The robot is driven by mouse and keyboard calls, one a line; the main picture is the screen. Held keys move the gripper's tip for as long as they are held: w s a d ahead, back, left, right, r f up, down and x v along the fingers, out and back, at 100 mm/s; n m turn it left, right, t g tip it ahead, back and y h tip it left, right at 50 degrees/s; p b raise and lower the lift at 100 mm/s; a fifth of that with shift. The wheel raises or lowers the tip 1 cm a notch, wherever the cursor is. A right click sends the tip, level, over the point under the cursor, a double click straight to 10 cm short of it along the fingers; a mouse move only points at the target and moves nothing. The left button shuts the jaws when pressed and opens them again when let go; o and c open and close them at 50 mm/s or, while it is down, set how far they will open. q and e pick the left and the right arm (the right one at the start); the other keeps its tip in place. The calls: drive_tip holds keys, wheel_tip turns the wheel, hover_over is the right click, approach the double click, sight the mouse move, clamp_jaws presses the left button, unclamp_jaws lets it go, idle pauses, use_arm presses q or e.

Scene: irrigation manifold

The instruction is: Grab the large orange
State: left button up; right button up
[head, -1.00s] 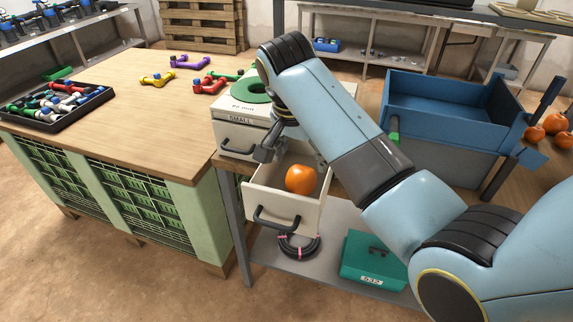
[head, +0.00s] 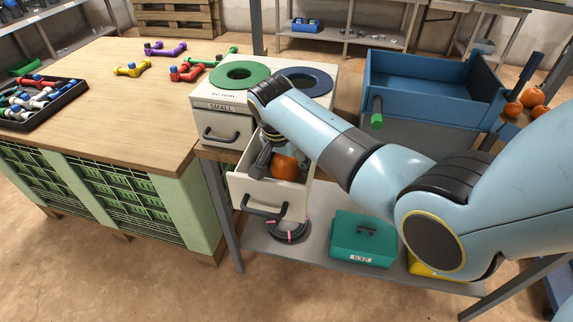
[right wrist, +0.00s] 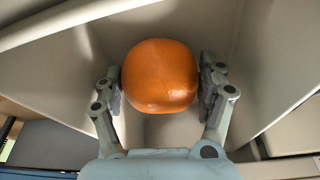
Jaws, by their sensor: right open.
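My right gripper (head: 280,163) reaches down into the drawer. In the right wrist view, its fingers (right wrist: 160,88) are open, one on each side of the orange. They are very close to its sides; I cannot tell whether they touch it. My arm hides part of the orange in the head view. My left gripper is not in view.
The drawer walls (right wrist: 265,60) surround the fingers closely. Green (head: 240,74) and dark blue (head: 305,80) rings lie on top of the unit. More oranges (head: 533,97) lie at the right, beyond a blue bin (head: 425,72). A teal box (head: 362,240) stands on the lower shelf.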

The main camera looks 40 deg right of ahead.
drive_tip(key=shift+c, duration=2.3)
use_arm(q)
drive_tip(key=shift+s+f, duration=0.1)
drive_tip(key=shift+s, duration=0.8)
use_arm(e)
drive_tip(key=shift+r, duration=0.1)
drive_tip(key=c, duration=0.4)
